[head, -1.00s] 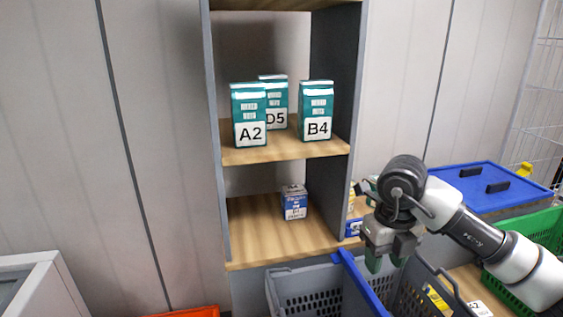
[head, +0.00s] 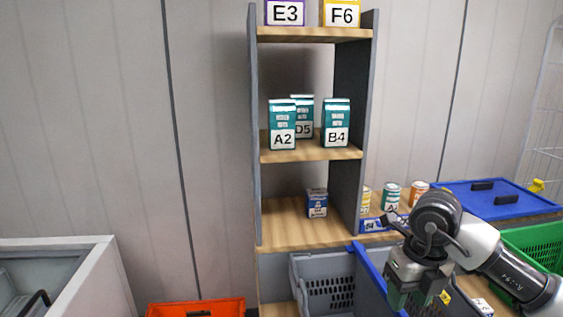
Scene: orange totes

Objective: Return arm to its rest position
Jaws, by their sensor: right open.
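My right arm (head: 505,270) comes in from the right edge. My left gripper is not in view.
A blue-lidded bin (head: 480,199), green crate (head: 548,240) and orange tote (head: 195,306) are nearby.

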